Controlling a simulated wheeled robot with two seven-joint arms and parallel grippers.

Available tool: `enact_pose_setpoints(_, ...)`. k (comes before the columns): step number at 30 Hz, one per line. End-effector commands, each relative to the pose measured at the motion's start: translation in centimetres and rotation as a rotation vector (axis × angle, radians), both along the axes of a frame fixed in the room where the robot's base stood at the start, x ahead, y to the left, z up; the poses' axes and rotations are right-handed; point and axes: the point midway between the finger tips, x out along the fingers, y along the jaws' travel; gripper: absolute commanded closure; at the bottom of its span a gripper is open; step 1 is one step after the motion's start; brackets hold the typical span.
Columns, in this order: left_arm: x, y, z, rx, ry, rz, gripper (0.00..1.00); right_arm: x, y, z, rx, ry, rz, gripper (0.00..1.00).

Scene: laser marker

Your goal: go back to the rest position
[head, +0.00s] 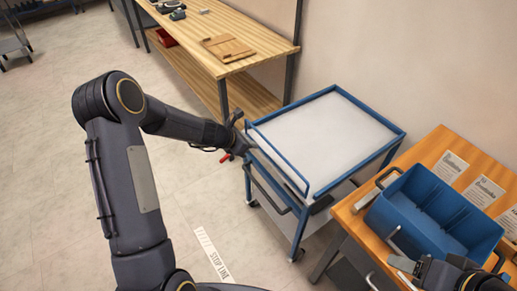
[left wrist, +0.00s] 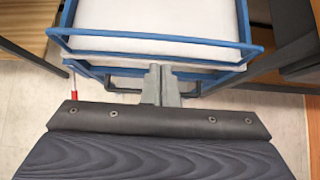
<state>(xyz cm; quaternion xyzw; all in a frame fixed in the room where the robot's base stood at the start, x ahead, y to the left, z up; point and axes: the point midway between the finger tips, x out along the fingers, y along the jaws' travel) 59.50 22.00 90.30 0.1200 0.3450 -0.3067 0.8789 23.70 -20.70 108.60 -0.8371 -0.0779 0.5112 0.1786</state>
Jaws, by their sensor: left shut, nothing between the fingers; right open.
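My left gripper (head: 246,134) is at the near-left edge of a blue-framed cart (head: 325,130) with a white top. The left wrist view shows its two grey fingers (left wrist: 161,84) closed together with nothing between them, over the cart's dark handle (left wrist: 125,98). I cannot tell whether they touch the handle. My right gripper (head: 388,258) is at the lower right, beside the blue bin (head: 447,204). Its fingers are apart, and it is partly cut off by the picture edge.
The blue bin stands on a wooden table (head: 449,147) with printed sheets (head: 484,191). A wooden workbench (head: 252,60) stands behind the cart. A small red part (head: 226,157) shows beside the cart.

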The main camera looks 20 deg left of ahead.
Motion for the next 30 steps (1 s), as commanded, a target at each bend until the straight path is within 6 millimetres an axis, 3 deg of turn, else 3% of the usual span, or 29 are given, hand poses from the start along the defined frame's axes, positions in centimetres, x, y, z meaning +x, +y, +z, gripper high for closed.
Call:
enact_pose_setpoints(4, -0.9, 0.7, 1.8, 0.001, -0.001, 0.001, 1.00, 0.0, 0.0, 0.1, 0.000, -0.001, 0.000, 0.41)
enact_pose_setpoints(14, -1.4, 1.0, 2.8, 0.006, -0.007, -0.010, 1.00, 0.0, 0.0, 0.2, 0.000, -0.001, 0.000, 0.41)
enact_pose_setpoints(17, -2.2, 0.7, 5.0, 0.050, -0.059, -0.081, 1.00, 0.0, 0.0, 0.2, 0.000, -0.001, 0.000, 0.41)
enact_pose_setpoints(19, -3.5, 0.3, 7.9, 0.115, -0.130, -0.185, 1.00, 0.0, 0.0, 0.2, 0.000, -0.001, 0.000, 0.41)
enact_pose_setpoints(24, -10.1, -1.4, 15.5, 0.371, -0.367, -0.561, 1.00, 0.0, 0.0, 0.2, 0.000, -0.001, 0.000, 0.41)
enact_pose_setpoints(27, -15.0, -2.2, 18.6, 0.539, -0.498, -0.792, 1.00, 0.0, 0.0, 0.2, 0.000, -0.001, 0.000, 0.41)
enact_pose_setpoints(30, -20.2, -2.7, 20.4, 0.713, -0.613, -1.019, 1.00, 0.0, 0.0, 0.1, 0.000, -0.001, 0.000, 0.41)
